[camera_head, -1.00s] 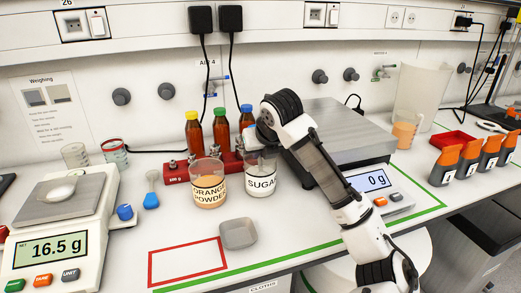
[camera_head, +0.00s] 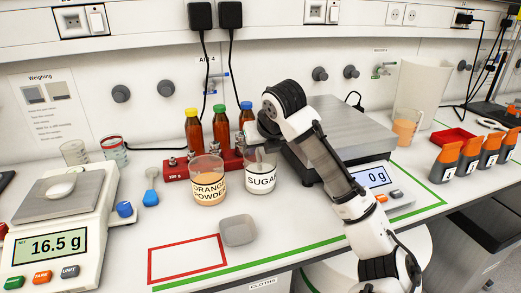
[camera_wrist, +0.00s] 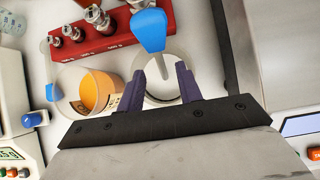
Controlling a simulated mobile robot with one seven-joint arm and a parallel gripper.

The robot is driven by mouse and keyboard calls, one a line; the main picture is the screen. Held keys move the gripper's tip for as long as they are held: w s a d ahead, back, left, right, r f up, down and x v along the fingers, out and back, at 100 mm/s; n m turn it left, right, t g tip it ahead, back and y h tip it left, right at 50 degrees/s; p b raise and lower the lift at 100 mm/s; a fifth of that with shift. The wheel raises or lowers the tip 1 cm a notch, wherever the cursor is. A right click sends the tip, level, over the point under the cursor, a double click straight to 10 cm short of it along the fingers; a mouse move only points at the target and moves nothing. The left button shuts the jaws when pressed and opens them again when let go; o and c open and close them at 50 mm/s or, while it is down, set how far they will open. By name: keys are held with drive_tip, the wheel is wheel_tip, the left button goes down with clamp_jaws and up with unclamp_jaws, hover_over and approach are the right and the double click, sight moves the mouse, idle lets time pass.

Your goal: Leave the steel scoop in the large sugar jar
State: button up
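The sugar jar (camera_head: 260,180) is a clear beaker labelled SUGAR, with white contents, right of the orange powder jar (camera_head: 208,186). My gripper (camera_wrist: 160,70) is above the sugar jar. In the wrist view its two dark fingers stand apart over the jar's opening (camera_wrist: 163,97). A thin grey piece, seemingly the steel scoop (camera_head: 262,155), shows at the jar's mouth in the head view. How deep it sits is unclear. I see nothing clamped between the fingers. The arm hides part of the jar's top in the head view.
A red weight block (camera_head: 180,169) and capped bottles (camera_head: 220,128) stand behind the jars. A grey weighing dish (camera_head: 238,230) is in front. A large balance (camera_head: 345,135) stands right, a small balance (camera_head: 62,205) left.

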drive_tip(key=b+v, duration=0.1)
drive_tip(key=v, duration=1.1)
drive_tip(key=shift+s+d, duration=0.1)
drive_tip(key=shift+d, duration=0.05)
